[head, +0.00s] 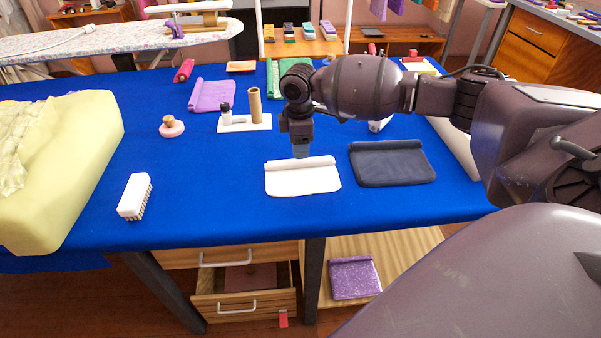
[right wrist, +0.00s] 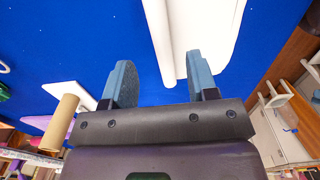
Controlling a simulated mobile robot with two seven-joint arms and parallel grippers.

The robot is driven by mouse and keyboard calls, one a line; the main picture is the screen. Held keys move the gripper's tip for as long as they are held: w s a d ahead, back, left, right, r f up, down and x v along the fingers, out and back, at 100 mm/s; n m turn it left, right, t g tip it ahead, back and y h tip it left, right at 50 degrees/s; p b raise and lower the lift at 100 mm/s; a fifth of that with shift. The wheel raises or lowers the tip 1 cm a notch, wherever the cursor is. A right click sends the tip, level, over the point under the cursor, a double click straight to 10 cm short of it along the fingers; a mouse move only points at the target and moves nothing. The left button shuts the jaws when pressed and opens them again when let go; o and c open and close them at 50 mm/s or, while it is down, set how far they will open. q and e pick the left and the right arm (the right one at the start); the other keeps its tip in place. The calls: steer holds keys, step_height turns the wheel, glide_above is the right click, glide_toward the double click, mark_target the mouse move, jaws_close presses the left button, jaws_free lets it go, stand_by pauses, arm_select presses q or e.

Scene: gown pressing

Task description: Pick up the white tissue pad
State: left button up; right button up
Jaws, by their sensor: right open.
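The white tissue pad (head: 303,181) lies flat on the blue table, with a rolled edge along its far side. My right gripper (head: 301,151) points down just above that rolled edge in the head view. In the right wrist view the gripper (right wrist: 160,80) has its two fingers spread apart with nothing held. The white pad (right wrist: 193,30) shows beyond the fingers, its rolled end between them and closer to the right finger. I cannot tell whether a finger touches it. My left gripper is in neither view.
A dark grey pad (head: 392,164) lies just right of the white one. A white tray (head: 245,124) with a cardboard tube (head: 255,105) stands behind to the left. A white brush (head: 134,196) lies far left. Blue cloth between brush and pad is clear.

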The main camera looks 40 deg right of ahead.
steer(key=f+b, duration=0.1)
steer(key=f, duration=0.4)
steer(key=shift+a, duration=0.2)
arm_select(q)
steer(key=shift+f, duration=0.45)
arm_select(e)
steer(key=shift+r, duration=0.1)
steer(key=shift+c, duration=0.7)
jaws_close()
steer(key=shift+r, duration=0.55)
step_height(320, 180, up, 7)
steer(key=shift+w+r+p, duration=0.1)
steer(key=shift+r+p, duration=0.05)
steer(key=shift+p, duration=0.75)
arm_select(q)
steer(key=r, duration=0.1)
steer(key=p, duration=0.1)
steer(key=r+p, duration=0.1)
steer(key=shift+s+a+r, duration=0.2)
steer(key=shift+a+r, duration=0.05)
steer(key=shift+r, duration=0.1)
arm_select(e)
step_height(320, 180, up, 12)
